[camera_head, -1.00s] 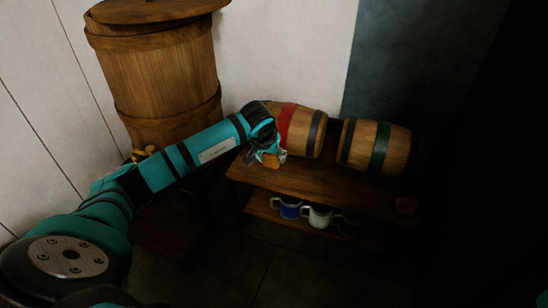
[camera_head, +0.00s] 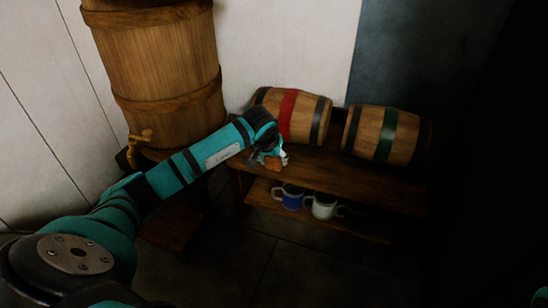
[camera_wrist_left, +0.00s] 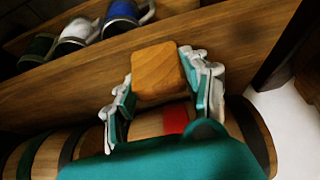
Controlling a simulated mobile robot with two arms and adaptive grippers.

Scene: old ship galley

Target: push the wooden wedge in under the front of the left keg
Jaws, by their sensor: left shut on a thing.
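The left keg (camera_head: 305,115), with a red band, lies on its side on the upper board of a dark wooden bench (camera_head: 350,178). My left gripper (camera_head: 268,158) is in front of its left part. It is shut on the wooden wedge (camera_head: 273,164), a small orange-brown block. In the left wrist view the wedge (camera_wrist_left: 158,72) sits between the two fingers of the gripper (camera_wrist_left: 160,90), over the board. The wedge looks apart from the keg, but the exact gap is hard to tell. My right gripper is not in view.
A second keg with a green band (camera_head: 388,133) lies to the right. A blue mug (camera_head: 291,197) and a white mug (camera_head: 323,207) stand on the lower shelf. A large barrel (camera_head: 165,75) with a tap (camera_head: 140,138) stands at left. The bench's front right is dark.

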